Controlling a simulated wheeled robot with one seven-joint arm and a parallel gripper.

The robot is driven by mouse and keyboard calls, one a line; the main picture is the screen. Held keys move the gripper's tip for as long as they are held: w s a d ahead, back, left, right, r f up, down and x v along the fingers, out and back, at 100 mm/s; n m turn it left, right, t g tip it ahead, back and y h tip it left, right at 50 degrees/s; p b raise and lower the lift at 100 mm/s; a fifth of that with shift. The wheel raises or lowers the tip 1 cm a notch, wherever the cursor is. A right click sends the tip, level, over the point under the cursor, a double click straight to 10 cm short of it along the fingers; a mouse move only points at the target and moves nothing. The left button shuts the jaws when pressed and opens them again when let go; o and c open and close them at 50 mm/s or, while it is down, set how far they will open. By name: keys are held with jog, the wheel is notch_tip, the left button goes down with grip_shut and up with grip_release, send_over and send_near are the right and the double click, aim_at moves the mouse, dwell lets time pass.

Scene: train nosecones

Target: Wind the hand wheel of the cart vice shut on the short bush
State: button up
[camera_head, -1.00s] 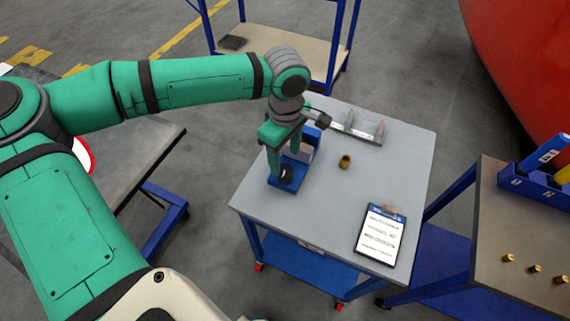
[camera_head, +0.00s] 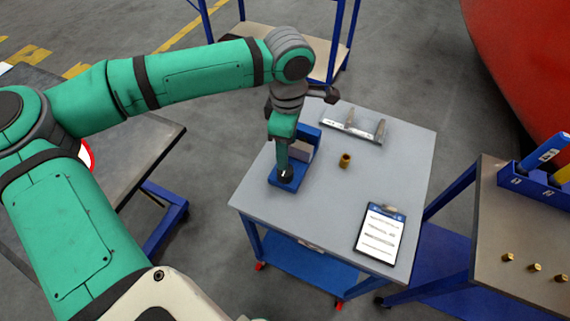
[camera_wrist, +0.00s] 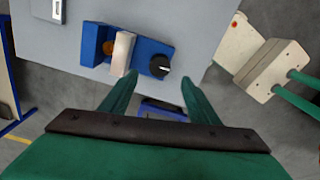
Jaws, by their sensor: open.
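The blue cart vice (camera_head: 299,175) stands on the grey cart top; it also shows in the wrist view (camera_wrist: 152,48). A brass bush (camera_wrist: 108,47) sits in the vice beside its pale jaw block (camera_wrist: 122,52); the block hides part of it, so I cannot tell whether they touch. The black hand wheel (camera_wrist: 160,67) has a white mark and is at the vice's near end in the head view (camera_head: 286,175). My gripper (camera_wrist: 158,80) is open and empty, its fingers on either side of the wheel in the wrist view. I cannot tell whether they touch it.
Another brass bush (camera_head: 345,160) stands on the cart top (camera_head: 330,205). A metal bracket tray (camera_head: 352,125) lies at the back and a clipboard (camera_head: 380,234) at the front right. A side table (camera_head: 490,230) holds several brass pieces and a blue bin.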

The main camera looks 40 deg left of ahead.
aim_at(285, 173)
jog(key=f+n, duration=0.3)
jog(key=n, duration=0.2)
jog(key=f+n, duration=0.4)
jog(key=n, duration=0.1)
jog(key=f+n, duration=0.4)
jog(key=n, duration=0.1)
jog(key=shift+s+a, duration=0.15)
jog(key=shift+a, duration=0.05)
jog(key=c, duration=1.1)
jog(key=shift+o, duration=0.2)
jog(key=shift+r, duration=0.1)
